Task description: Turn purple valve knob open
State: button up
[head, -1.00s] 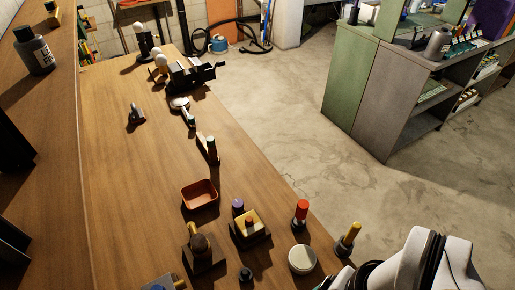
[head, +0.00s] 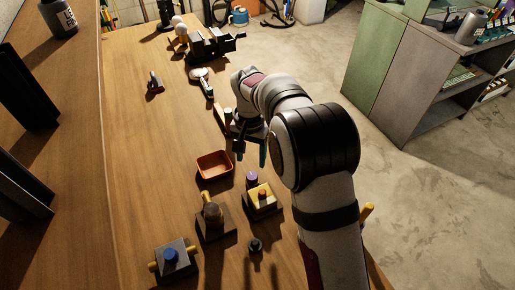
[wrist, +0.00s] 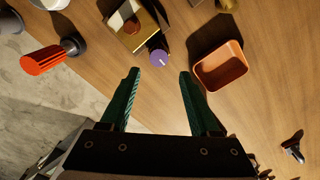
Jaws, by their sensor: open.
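The purple valve knob (head: 251,177) stands at the back edge of a dark block with a yellow top (head: 262,192). In the wrist view the round purple knob (wrist: 158,57) has a pale mark line on its face. My gripper (head: 250,163) is open and empty, pointing down above and behind the knob. In the wrist view its two green fingers (wrist: 158,75) are spread. The knob shows just beyond the tips, about midway between them, and I see no contact. The height gap to the knob is hard to tell.
An orange tray (head: 214,165) sits close to the left of the knob. A brown-knobbed block (head: 214,222) and a blue-knobbed block (head: 171,256) stand nearer. A red-handled item (wrist: 45,60) shows at left in the wrist view.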

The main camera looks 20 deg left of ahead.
aim_at(252, 175)
notch_tip(252, 175, down, 8)
jog(key=shift+d+r, duration=0.1)
jog(key=c, duration=0.8)
jog(key=n, duration=0.5)
jog(key=shift+n, duration=0.3)
jog(key=n, duration=1.9)
jog(key=shift+n, duration=0.4)
jog(key=n, duration=1)
jog(key=o, duration=1)
